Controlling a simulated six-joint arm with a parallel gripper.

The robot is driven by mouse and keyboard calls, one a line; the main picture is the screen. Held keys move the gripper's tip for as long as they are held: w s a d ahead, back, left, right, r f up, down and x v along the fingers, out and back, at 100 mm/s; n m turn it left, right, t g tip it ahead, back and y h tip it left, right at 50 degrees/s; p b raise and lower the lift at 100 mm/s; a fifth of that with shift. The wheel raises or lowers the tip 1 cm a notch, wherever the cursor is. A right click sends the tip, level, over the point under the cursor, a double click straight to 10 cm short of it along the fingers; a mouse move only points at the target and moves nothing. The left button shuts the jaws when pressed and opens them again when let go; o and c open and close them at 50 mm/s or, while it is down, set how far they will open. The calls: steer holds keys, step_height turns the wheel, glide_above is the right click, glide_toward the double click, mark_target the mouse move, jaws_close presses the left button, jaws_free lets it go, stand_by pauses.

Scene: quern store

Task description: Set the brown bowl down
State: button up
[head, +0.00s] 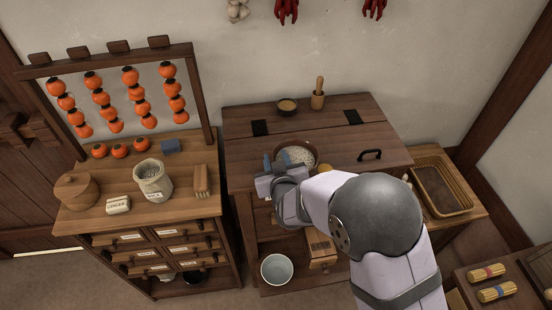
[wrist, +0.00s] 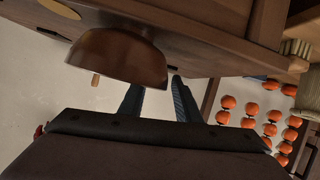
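The brown bowl (head: 312,146), full of pale grain, is upright at the worktop (head: 245,150) of the middle cabinet; its base seems to be on the wood, though the contact is not clear. My gripper (head: 275,161) is at the bowl's left rim. In the wrist view, which is upside down, the bowl (wrist: 118,58) is beside my fingers (wrist: 157,90). One finger reaches behind its rim, inside the bowl, and the other is just outside. The fingers stand apart, with a gap wider than the bowl's wall.
A small bowl (head: 287,105) and a mortar with pestle (head: 317,98) stand at the back of the worktop. A black handle (head: 370,155) is to the right. The left chest holds a sack (head: 153,181) and hanging persimmons (head: 130,75). A basket (head: 442,187) stands right.

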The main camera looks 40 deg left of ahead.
steer(key=shift+r, duration=0.15)
steer(key=b+v, duration=0.2)
steer(key=v, duration=1)
steer(key=shift+b, duration=0.4)
steer(key=w+d+f+m+g+h, duration=0.2)
steer(key=w+d+f+h, duration=0.1)
steer(key=d, duration=0.7)
steer(key=w+d+f+m+g+h, duration=0.2)
steer(key=d+f+m, duration=0.1)
steer(key=d, duration=0.7)
steer(key=s+d+m+g+h, duration=0.1)
steer(key=s+d+g, duration=0.1)
steer(key=s+d, duration=0.2)
steer(key=s+d+f+m+g+h, duration=0.1)
steer(key=s+d, duration=0.3)
steer(key=d, duration=0.6)
steer(key=s+d+f+m+g+h, duration=0.1)
steer(key=s+d+m+g+h, duration=0.1)
steer(key=d, duration=0.5)
steer(key=shift+s+d+m+g, duration=0.35)
steer(key=shift+s+m, duration=0.35)
steer(key=shift+s, duration=0.3)
